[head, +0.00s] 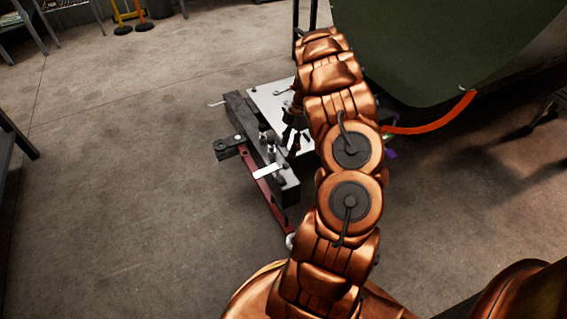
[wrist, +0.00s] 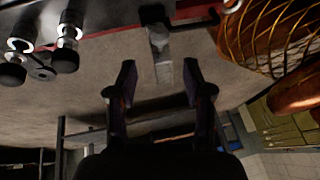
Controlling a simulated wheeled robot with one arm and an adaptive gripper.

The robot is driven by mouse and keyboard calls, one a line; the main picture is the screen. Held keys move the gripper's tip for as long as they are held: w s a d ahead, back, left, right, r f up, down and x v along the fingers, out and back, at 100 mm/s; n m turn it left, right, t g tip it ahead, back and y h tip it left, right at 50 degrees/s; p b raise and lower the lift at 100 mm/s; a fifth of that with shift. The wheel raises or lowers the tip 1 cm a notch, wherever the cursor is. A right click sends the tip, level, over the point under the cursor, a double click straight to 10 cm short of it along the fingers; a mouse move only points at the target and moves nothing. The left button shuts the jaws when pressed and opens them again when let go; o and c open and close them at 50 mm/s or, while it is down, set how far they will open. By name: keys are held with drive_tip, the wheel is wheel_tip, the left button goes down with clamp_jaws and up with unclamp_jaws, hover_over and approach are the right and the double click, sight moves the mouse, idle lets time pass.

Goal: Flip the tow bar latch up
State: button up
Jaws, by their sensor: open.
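The tow bar latch is probably the pale flat lever (head: 268,171) that sticks out from the dark beam, near the red bar (head: 257,185). In the wrist view, a silver lever (wrist: 163,70) hangs down from a rounded pivot at the top centre. My gripper (wrist: 159,82) is open there, one dark finger on each side of the lever's free end. I see no clear contact, and the depth between them is hard to judge. In the head view, my gripper (head: 294,135) shows only partly beside my arm, above the dark beam.
The dark beam (head: 283,183) runs along a low cart with a white top plate (head: 265,98). Two round black-tipped knobs (wrist: 38,65) stand left of the lever. A green panel (head: 440,45) and an orange strap (head: 440,118) lie right of my arm.

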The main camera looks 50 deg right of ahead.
sight(283, 164)
drive_tip(key=b+x, duration=0.1)
drive_tip(key=x, duration=0.5)
drive_tip(key=shift+a+f, duration=0.2)
drive_tip(key=shift+f, duration=0.15)
clamp_jaws()
idle(0.4)
